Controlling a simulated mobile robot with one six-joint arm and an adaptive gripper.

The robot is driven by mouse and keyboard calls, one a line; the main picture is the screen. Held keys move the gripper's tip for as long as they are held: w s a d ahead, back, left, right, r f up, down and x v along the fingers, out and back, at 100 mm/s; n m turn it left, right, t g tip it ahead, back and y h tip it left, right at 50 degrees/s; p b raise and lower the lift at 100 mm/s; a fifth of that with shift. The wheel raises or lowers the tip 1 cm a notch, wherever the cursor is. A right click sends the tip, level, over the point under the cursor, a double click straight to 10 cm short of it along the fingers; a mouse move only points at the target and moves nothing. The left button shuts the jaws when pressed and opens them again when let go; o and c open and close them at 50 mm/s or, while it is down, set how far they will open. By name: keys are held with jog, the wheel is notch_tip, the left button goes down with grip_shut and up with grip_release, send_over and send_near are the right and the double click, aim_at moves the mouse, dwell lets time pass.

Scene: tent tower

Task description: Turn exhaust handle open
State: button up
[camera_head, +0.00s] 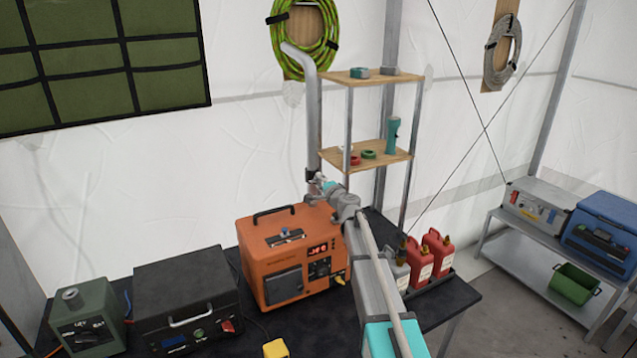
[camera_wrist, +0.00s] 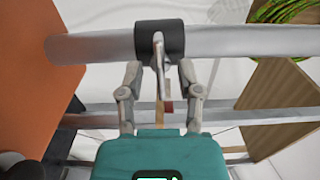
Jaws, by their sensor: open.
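The exhaust pipe (camera_head: 313,110) is grey and rises from behind the orange generator (camera_head: 292,254), bending over at its top. In the wrist view the pipe (camera_wrist: 240,42) runs across the picture, with a dark collar (camera_wrist: 147,38) around it. A thin light-grey handle (camera_wrist: 159,52) sticks out from the collar towards my gripper (camera_wrist: 160,76). My gripper is open, with one finger on each side of the handle; I cannot tell whether either touches it. In the head view my gripper (camera_head: 319,184) is at the pipe's lower part, above the generator, and the handle is too small to make out.
A shelf stand (camera_head: 357,78) with small items stands right behind the pipe. Red canisters (camera_head: 438,252) stand in a tray to the right of my arm. A black box (camera_head: 188,300) and a green unit (camera_head: 87,315) share the dark table at left.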

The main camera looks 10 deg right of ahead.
jog(key=shift+w+a, duration=0.1)
jog(key=shift+w, duration=0.15)
grip_shut()
jog(key=shift+a, duration=0.15)
